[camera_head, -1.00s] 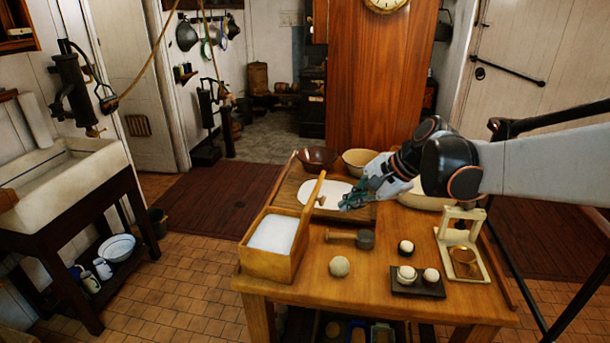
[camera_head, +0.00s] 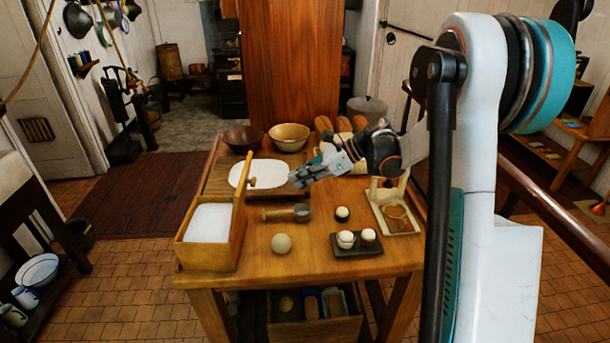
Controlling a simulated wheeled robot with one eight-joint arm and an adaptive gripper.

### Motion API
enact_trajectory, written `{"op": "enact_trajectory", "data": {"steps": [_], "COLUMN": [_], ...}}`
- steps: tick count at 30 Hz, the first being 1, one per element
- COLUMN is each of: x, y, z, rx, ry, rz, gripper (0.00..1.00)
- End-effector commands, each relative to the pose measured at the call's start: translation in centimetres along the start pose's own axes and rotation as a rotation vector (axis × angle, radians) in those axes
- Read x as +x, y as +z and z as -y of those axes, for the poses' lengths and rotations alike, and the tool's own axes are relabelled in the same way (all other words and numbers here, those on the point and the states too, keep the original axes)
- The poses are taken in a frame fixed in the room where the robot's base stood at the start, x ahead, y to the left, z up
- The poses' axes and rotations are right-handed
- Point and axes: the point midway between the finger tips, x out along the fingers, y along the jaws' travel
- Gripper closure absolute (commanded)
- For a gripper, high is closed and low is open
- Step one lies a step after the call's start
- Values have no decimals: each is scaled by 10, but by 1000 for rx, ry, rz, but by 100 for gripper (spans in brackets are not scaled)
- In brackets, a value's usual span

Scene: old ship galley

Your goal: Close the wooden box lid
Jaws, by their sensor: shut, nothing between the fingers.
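The wooden box (camera_head: 212,252) stands at the left front of the table, filled with something white (camera_head: 210,222). Its lid (camera_head: 240,192) stands open, tilted up along the box's right side, with a small knob near its upper part. My gripper (camera_head: 296,179) is shut and empty. It is to the right of the lid, above the table, with a clear gap between them. Its fingers point left toward the lid.
On the wooden table (camera_head: 300,252) are a white oval board (camera_head: 262,172), two bowls (camera_head: 289,136), a scoop-like tool (camera_head: 290,213), a round ball (camera_head: 281,243), a dark tray (camera_head: 372,249) with pale balls, and a small stand (camera_head: 384,196). A basin (camera_head: 38,270) sits low at left.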

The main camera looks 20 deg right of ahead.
Motion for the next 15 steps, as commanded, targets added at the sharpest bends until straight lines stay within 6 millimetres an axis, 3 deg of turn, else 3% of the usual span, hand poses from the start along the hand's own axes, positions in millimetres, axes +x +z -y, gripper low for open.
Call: {"op": "enact_trajectory", "data": {"steps": [7, 15], "x": [51, 77], "y": [-1, 22], "z": [0, 0], "rx": [-3, -2], "ry": [2, 0], "rz": [-1, -1], "gripper": [100, 100]}}
